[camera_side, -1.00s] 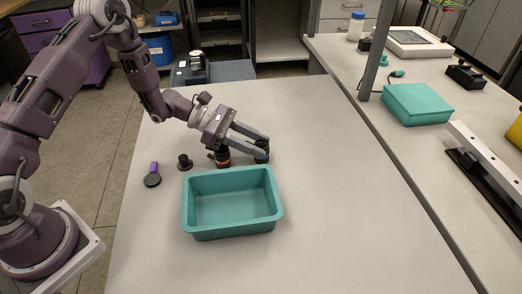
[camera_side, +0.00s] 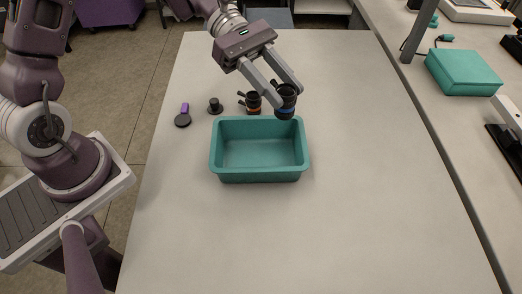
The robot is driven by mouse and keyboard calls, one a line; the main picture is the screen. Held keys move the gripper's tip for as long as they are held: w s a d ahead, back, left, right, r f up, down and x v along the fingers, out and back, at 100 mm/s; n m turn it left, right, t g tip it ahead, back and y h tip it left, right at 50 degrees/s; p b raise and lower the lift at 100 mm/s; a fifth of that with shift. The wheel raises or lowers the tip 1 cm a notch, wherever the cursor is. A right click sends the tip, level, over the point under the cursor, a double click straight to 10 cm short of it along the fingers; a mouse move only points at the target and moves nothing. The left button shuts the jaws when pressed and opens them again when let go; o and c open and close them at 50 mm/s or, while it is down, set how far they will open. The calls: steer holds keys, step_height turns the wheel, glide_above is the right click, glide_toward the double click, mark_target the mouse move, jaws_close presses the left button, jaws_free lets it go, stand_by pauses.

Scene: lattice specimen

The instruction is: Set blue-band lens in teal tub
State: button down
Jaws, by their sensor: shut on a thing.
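The blue-band lens (camera_side: 286,105) is a black cylinder with a blue ring near its lower end. My gripper (camera_side: 289,96) is shut on it and holds it roughly upright, at the back right corner of the teal tub in the picture. The lens looks raised above the table, but its exact height is hard to tell. The teal tub (camera_side: 230,176) is an open rectangular box and looks empty inside.
Behind the tub stand a black lens with an orange band (camera_side: 253,104) and a small black knob-like piece (camera_side: 215,106). The table front and right are clear. A teal case (camera_side: 464,72) sits on the right bench.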

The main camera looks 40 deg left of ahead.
steer(key=shift+g, duration=0.3)
steer(key=f, duration=0.3)
steer(key=s+f, duration=0.1)
steer(key=f, duration=0.5)
steer(key=shift+s+d, duration=0.2)
steer(key=shift+s, duration=0.05)
steer(key=shift+f+m, duration=0.3)
steer(key=shift+f, duration=0.05)
steer(key=shift+f, duration=0.15)
steer(key=shift+f, duration=0.45)
steer(key=c, duration=0.9)
jaws_free()
